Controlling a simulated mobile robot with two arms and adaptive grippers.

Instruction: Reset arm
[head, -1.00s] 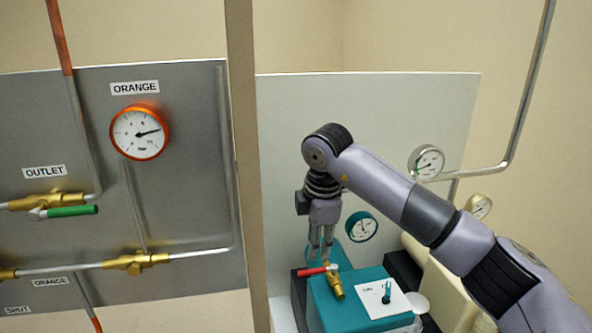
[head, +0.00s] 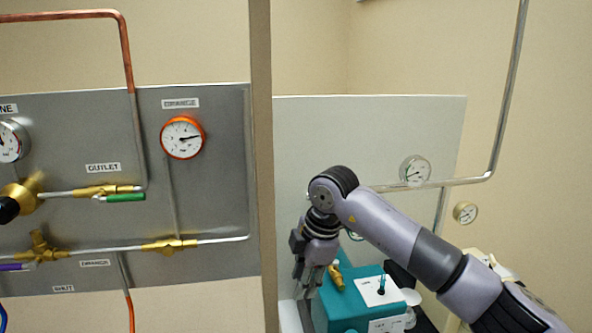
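My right arm comes in from the right, and its gripper (head: 304,285) points down at the left side of the teal pump unit (head: 345,307). The fingers are close beside a brass valve fitting (head: 336,277) on top of the unit. I cannot tell whether they touch anything or how far apart they are. The valve's red lever does not show now. My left gripper is not in view.
A grey panel (head: 210,225) on the left carries an orange-rimmed gauge (head: 182,138), brass valves, and a green-handled outlet valve (head: 125,197). A post (head: 261,150) separates it from a pale board (head: 400,125). A grey pipe and gauges (head: 414,171) are behind my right arm.

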